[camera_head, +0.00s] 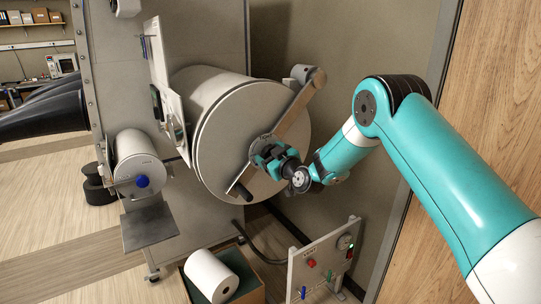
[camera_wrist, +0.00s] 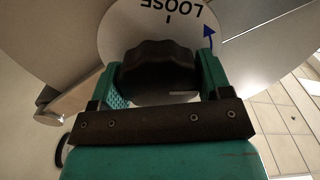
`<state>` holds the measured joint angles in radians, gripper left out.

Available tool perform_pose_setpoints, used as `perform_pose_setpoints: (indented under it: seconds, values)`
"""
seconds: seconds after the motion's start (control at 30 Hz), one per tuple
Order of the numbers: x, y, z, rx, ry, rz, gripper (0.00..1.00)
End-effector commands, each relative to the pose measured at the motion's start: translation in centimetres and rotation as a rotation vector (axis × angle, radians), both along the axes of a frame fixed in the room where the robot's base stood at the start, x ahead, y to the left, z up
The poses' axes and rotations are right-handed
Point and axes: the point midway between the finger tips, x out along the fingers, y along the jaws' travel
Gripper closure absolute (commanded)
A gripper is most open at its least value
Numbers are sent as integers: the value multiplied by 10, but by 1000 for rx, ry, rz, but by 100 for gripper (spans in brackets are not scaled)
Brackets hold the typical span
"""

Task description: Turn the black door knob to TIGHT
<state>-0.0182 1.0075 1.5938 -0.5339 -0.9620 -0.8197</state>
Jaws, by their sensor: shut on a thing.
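The black door knob (camera_wrist: 160,66) is a lobed knob in front of a pale round plate (camera_wrist: 125,25) in the wrist view. The plate shows the word LOOSE, upside down, with a short tick, and a blue arrow (camera_wrist: 209,35) at right. The word TIGHT is not visible. My gripper (camera_wrist: 161,78) has its teal fingers on both sides of the knob, shut on it. In the head view my gripper (camera_head: 272,158) is at the middle of the big round door (camera_head: 225,135) and mostly hides the knob.
A diagonal bar (camera_head: 297,108) crosses the door, with a dark handle end at lower left. A smaller cylinder (camera_head: 138,158) with a blue knob is at left. A panel (camera_head: 322,258) with buttons and a box (camera_head: 248,272) holding a white roll stand below.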

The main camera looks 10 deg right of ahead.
Motion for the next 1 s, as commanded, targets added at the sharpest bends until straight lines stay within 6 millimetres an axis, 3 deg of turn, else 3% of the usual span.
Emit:
perform_pose_setpoints:
  seconds: [0.37, 1.0]
  values:
    - [0, 0, -3, 143, 43, 0, 52]
    - [1, -3, -2, 704, 224, 1, 52]
